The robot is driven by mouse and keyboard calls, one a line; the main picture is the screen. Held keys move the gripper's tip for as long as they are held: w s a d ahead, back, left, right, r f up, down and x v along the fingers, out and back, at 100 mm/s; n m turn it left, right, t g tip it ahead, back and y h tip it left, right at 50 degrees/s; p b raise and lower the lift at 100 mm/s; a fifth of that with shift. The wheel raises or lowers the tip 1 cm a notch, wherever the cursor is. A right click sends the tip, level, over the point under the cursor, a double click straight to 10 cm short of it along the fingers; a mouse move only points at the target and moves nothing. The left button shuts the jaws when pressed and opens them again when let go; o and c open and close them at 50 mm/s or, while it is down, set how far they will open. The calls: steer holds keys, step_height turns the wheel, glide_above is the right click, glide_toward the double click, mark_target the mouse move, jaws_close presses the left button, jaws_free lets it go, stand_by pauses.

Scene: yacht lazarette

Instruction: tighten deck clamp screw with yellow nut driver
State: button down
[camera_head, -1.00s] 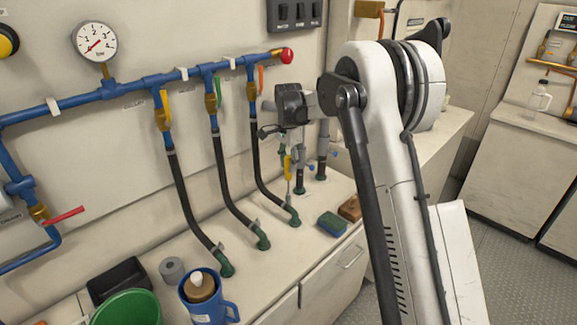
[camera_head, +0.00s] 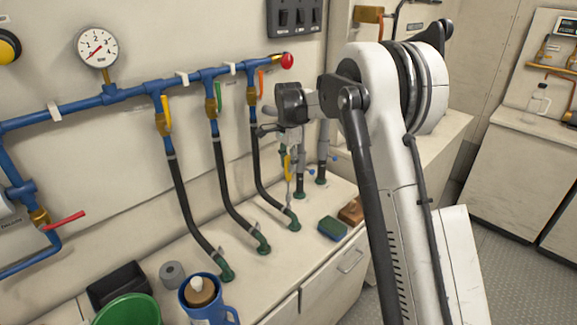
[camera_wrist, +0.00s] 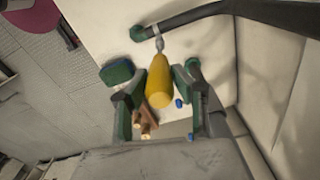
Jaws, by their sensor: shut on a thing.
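My gripper (camera_head: 288,152) points down over the counter beside the third black hose. It is shut on the yellow nut driver (camera_wrist: 158,88), with one finger on each side of the handle. In the head view, the driver's yellow handle (camera_head: 288,167) is partly covered by the fingers. Its thin shaft points down to the hose's lower end. In the wrist view, the shaft tip is close to the deck clamp (camera_wrist: 150,32) on the dark hose with a green end. I cannot tell whether the tip sits on the screw, which is too small to make out.
A green-and-blue sponge (camera_head: 332,228) and a brown block (camera_head: 352,211) lie right of the hose ends. Other black hoses (camera_head: 190,205) stand to the left and behind. A blue jug (camera_head: 206,305), green bowl (camera_head: 128,312) and black tray (camera_head: 118,285) are at the lower left.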

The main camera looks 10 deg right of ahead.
mark_target(288, 156)
steer(key=shift+r+p, duration=0.65)
steer(key=shift+r, duration=1.05)
steer(key=shift+a+f, duration=0.1)
